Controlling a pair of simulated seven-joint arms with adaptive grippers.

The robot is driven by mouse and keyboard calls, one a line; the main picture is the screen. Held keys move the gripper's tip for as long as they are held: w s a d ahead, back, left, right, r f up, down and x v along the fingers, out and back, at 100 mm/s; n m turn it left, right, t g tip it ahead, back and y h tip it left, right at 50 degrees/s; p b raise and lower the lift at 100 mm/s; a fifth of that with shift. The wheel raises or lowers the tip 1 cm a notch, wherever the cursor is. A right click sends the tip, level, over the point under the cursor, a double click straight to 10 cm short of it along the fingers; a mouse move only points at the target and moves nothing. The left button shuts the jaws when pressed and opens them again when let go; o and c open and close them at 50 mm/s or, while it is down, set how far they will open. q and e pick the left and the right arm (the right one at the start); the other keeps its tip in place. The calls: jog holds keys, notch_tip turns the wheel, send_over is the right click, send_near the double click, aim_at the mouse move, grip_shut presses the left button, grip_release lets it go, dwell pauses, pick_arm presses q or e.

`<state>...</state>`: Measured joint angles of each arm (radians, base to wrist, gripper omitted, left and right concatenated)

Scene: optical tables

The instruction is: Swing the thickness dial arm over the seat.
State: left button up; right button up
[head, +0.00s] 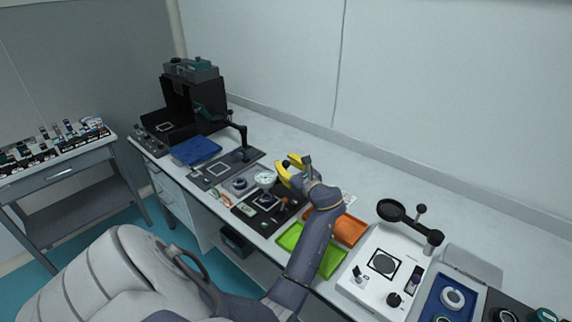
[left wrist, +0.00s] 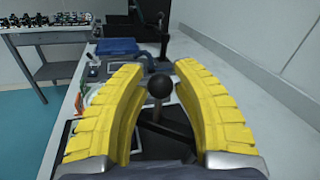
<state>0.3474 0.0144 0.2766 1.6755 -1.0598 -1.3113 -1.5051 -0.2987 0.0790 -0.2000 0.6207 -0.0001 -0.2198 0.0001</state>
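The thickness dial (head: 265,179) has a round pale face and stands over a black base plate (head: 248,212) in the middle of the bench. My left gripper (head: 290,170) has yellow fingers and is just right of the dial in the head view. In the left wrist view, a black ball knob (left wrist: 160,86) on a dark arm (left wrist: 168,122) lies between the spread fingers, with a narrow gap on each side. The dial face does not show there, and I cannot make out the seat clearly. My right gripper is not in view.
Green (head: 290,237) and orange (head: 349,230) trays lie right of the plate. A white instrument (head: 372,290) with a round black head stands further right. The bench strip along the wall is clear.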

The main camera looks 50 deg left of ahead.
pick_arm(q)
jog(key=o, duration=0.4)
jog(key=shift+a+f, duration=0.1)
jog(key=v, duration=0.7)
jog(key=shift+d, duration=0.3)
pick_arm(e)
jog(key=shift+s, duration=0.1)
pick_arm(q)
jog(key=shift+r, duration=2.55)
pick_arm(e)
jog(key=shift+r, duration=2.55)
